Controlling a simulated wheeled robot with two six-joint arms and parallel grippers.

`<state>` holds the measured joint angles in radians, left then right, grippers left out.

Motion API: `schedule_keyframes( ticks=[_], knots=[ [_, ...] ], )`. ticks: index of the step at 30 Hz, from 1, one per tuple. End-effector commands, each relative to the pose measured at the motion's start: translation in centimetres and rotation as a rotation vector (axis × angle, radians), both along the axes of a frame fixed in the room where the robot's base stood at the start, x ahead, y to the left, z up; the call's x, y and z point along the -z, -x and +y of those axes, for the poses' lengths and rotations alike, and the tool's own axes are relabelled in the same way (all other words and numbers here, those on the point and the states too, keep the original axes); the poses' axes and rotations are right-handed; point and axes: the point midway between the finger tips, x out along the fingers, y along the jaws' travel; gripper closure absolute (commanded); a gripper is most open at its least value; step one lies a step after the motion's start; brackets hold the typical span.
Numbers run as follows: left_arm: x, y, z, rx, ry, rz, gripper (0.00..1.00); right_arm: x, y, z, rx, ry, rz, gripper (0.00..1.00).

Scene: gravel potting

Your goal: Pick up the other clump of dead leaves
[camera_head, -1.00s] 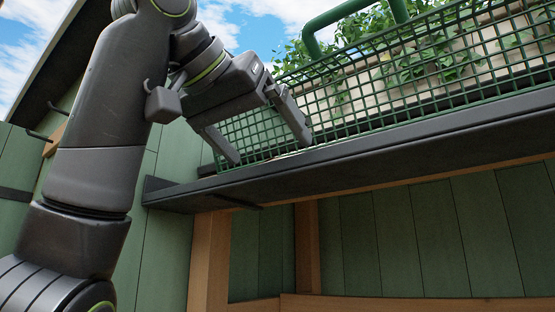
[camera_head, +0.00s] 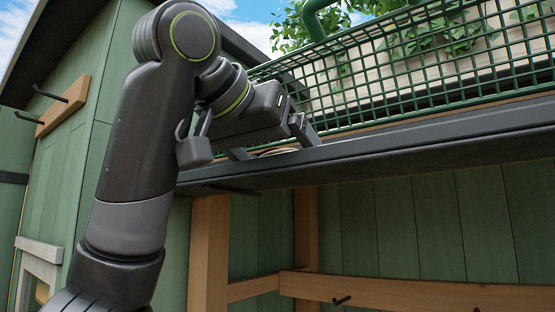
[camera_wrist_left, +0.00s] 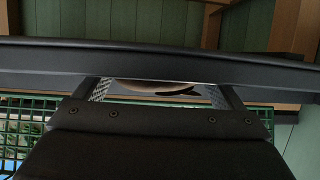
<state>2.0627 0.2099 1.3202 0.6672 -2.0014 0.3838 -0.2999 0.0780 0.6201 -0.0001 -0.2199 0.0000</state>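My left gripper (camera_head: 275,147) is at the dark shelf, in front of the green wire basket. It also shows in the left wrist view (camera_wrist_left: 157,91), with its two fingers wide apart. Between the fingers, a brownish curved thing (camera_wrist_left: 148,86) with a dark pointed end shows just past the shelf edge. It may be the clump of dead leaves, but most of it is hidden by the edge and the gripper. A sliver of something pale brown (camera_head: 278,151) also shows by the fingers in the head view. My right gripper is in neither view.
The green wire basket (camera_head: 400,88), with leafy plants (camera_head: 440,38) behind its mesh, stands along the shelf. The shelf's raised dark front edge (camera_head: 420,142) runs close under my left gripper. Below are wooden posts (camera_head: 208,255) and green plank walls.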

Motion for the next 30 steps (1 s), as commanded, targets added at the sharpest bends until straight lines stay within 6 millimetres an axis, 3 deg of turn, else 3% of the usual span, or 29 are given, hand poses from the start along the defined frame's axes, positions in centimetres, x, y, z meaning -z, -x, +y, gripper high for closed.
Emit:
schedule_keyframes(
  ticks=[1,9,25,30],
  knots=[
    [0.0,0.0,0.0,0.000,0.000,0.000,0.16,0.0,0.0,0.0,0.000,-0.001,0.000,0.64],
    [0.0,0.0,0.0,0.000,0.000,0.000,0.50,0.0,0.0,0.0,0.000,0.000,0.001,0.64],
    [-0.6,0.4,0.3,-0.001,0.000,-0.001,0.50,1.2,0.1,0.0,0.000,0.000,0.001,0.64],
    [-2.4,0.4,0.3,0.000,0.001,-0.001,0.50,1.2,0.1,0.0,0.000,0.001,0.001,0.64]
  ],
)
